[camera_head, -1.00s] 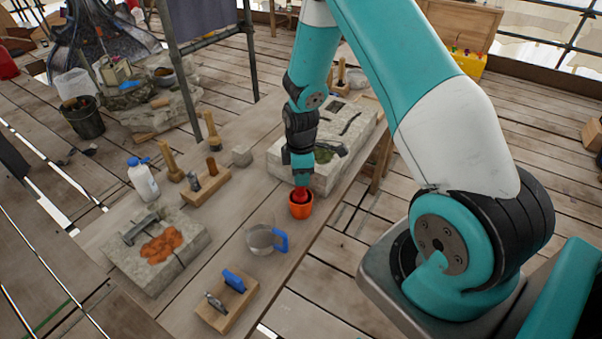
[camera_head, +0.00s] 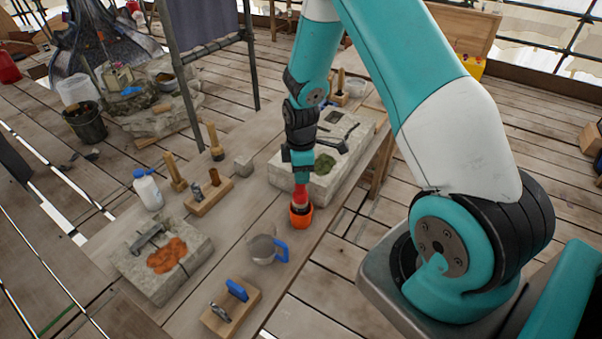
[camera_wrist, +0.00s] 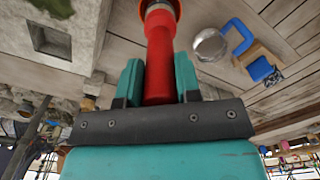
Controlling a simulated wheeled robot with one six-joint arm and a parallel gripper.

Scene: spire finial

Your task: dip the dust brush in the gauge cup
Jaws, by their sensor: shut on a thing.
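My gripper (camera_head: 300,175) points down, shut on the red handle of the dust brush (camera_head: 300,190). The handle stands between the teal fingers in the wrist view (camera_wrist: 158,65). A pale collar shows below the handle. The brush's lower end is hidden in or just over the mouth of a small orange pot (camera_head: 301,218) on the bench.
A wooden rack with a blue-handled tool (camera_head: 231,312) lies nearest on the bench. A stone slab with orange patches (camera_head: 150,280), a white bottle (camera_head: 148,190) and a wooden tool block (camera_head: 209,196) are left. A stone block with moss (camera_head: 300,172) lies behind my gripper.

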